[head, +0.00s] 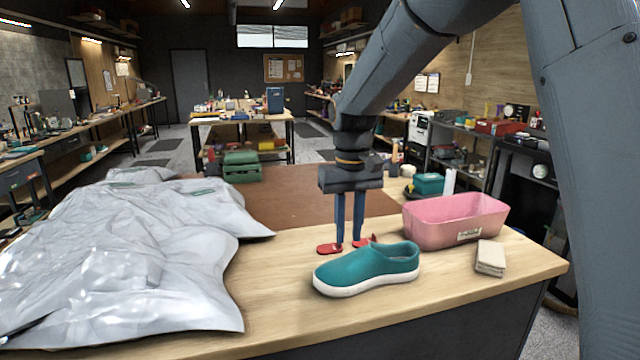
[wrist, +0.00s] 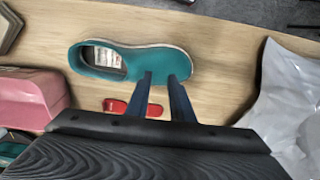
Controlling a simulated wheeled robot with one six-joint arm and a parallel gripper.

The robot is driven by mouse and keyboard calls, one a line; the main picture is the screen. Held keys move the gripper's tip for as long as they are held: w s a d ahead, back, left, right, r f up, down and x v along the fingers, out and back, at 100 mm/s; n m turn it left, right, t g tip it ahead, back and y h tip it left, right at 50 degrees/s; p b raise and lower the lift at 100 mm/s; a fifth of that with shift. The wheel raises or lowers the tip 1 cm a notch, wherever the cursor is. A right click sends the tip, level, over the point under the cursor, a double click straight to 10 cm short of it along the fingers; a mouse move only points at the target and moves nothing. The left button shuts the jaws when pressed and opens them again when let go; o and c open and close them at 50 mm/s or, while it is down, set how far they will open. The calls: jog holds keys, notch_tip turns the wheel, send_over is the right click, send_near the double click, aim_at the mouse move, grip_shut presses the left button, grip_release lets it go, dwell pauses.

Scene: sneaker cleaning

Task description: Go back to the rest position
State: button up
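My gripper (head: 348,240) points straight down over the wooden bench, behind the teal shoe in the head view. Its two blue fingers stand a little apart with nothing seen between them. In the wrist view the fingertips (wrist: 162,74) overlap the toe half of the shoe; I cannot tell their exact height. The teal slip-on shoe (head: 368,267) with a white sole rests upright on the bench, toe to the left. It also shows in the wrist view (wrist: 150,65). A red item (head: 329,249) lies by the fingers, partly hidden by them; it shows in the wrist view (wrist: 116,105).
A pink bin (head: 455,222) stands right of the shoe, with a folded beige cloth or pad (head: 490,257) in front of it. A crumpled silvery sheet (head: 130,260) covers the bench's left side. A teal box (head: 428,184) is behind the bin. Bare wood lies before the shoe.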

jog(key=s+d+f+m, duration=0.1)
jog(key=s+d+f, duration=0.5)
jog(key=s, duration=0.5)
jog(key=s+d+f+m, duration=0.2)
jog(key=s+d+f, duration=0.4)
jog(key=s, duration=0.5)
jog(key=shift+s+d+f+t, duration=0.2)
jog(key=shift+s+d+t, duration=0.1)
jog(key=shift+d, duration=0.4)
jog(key=shift+o, duration=0.5)
